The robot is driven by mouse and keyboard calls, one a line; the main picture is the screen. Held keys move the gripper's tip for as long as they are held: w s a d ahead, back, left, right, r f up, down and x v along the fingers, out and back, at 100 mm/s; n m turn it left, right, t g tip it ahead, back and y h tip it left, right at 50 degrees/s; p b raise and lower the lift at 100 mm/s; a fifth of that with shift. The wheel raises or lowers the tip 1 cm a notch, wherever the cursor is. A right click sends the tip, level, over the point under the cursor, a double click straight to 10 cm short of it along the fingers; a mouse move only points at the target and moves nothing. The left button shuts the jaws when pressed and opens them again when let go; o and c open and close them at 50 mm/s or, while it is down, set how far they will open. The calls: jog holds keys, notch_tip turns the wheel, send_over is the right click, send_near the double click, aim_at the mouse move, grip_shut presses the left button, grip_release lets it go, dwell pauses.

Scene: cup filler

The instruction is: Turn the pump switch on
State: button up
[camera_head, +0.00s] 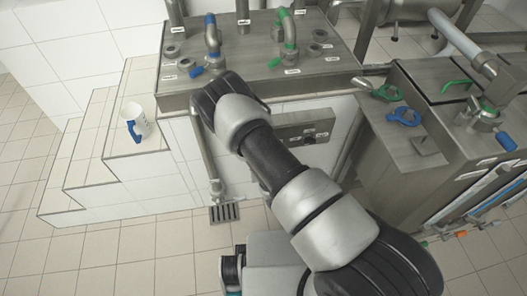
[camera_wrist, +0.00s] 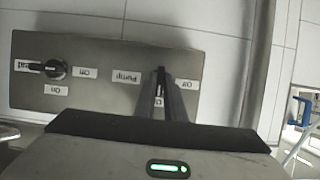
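The pump switch (camera_wrist: 160,74) is a small dark knob on a grey metal panel, seen upside down in the wrist view. The labels "Pump" (camera_wrist: 126,76), "Off" (camera_wrist: 187,84) and "On" (camera_wrist: 159,102) surround it. My gripper (camera_wrist: 162,82) reaches in from below, with its two dark fingers close together and their tips at the switch. The fingers partly cover the knob and the "On" label. I cannot tell whether they grip it. In the head view, my arm hides my gripper and part of the panel (camera_head: 322,127).
A second black knob (camera_wrist: 55,69) with its own "Off" and "On" labels sits on the same panel. A steel counter (camera_head: 258,60) with blue and green valves is above. A white mug with a blue handle (camera_head: 139,119) stands on the tiled steps at left.

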jog(key=o, duration=0.4)
jog(key=shift+s, duration=0.1)
jog(key=p+v, duration=0.2)
jog(key=v, duration=1.5)
jog(key=shift+s+p, duration=0.1)
jog(key=shift+p, duration=0.25)
jog(key=shift+r, duration=0.1)
